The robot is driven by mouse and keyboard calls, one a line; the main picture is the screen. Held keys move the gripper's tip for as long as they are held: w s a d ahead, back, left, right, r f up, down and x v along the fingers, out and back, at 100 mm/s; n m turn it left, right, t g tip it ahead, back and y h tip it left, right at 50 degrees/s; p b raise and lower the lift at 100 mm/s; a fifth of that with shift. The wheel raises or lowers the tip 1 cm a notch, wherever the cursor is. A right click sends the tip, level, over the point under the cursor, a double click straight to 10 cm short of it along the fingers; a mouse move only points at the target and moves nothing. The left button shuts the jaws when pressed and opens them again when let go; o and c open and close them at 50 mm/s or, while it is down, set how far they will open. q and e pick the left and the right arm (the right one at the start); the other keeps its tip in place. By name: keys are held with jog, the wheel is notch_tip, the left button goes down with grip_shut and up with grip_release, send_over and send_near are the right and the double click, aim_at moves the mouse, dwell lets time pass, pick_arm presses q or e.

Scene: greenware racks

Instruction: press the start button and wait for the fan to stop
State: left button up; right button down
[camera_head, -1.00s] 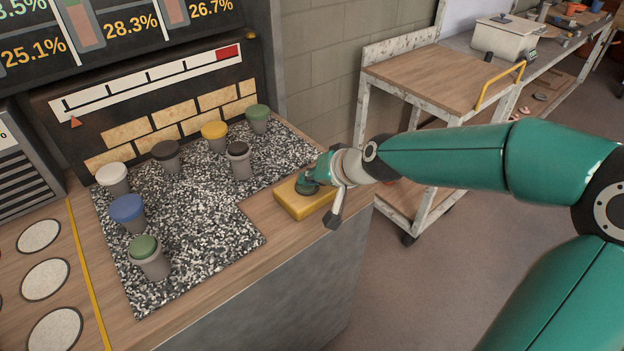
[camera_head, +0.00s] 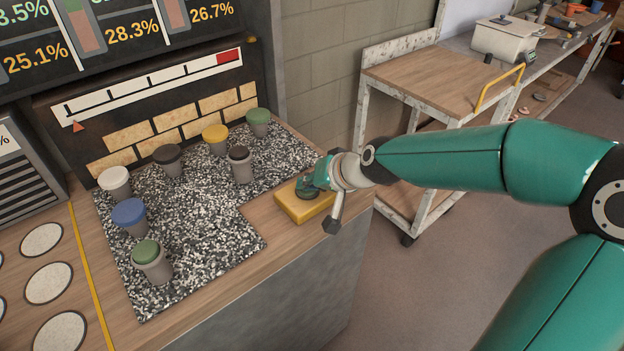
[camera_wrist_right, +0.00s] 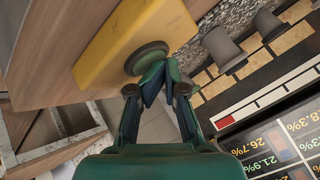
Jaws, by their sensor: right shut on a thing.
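The start button is a dark green round knob on a yellow box (camera_head: 292,209) at the front right edge of the counter. In the right wrist view the button (camera_wrist_right: 143,55) stands out from the yellow box (camera_wrist_right: 98,62). My right gripper (camera_head: 312,186) is at the button, partly covering it in the head view. In the right wrist view its fingertips (camera_wrist_right: 160,82) are close together against the button's rim. I cannot make out a fan in these views. My left gripper is not in view.
Several lidded cups, among them a blue-lidded one (camera_head: 129,216), stand on a speckled mat (camera_head: 205,235). A dark panel with a marked white scale (camera_head: 150,85) is behind them. A wood-topped cart (camera_head: 440,80) stands at the right, with open floor before it.

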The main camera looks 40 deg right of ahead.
jog(key=shift+r, duration=0.15)
jog(key=shift+w+r+p, duration=0.1)
jog(key=shift+r+p, duration=0.4)
jog(key=shift+r, duration=0.05)
notch_tip(320, 180, up, 5)
jog(key=p, duration=0.4)
jog(key=shift+r+p, duration=0.1)
jog(key=shift+p, duration=0.2)
jog(key=shift+d, duration=0.1)
dwell(0.8)
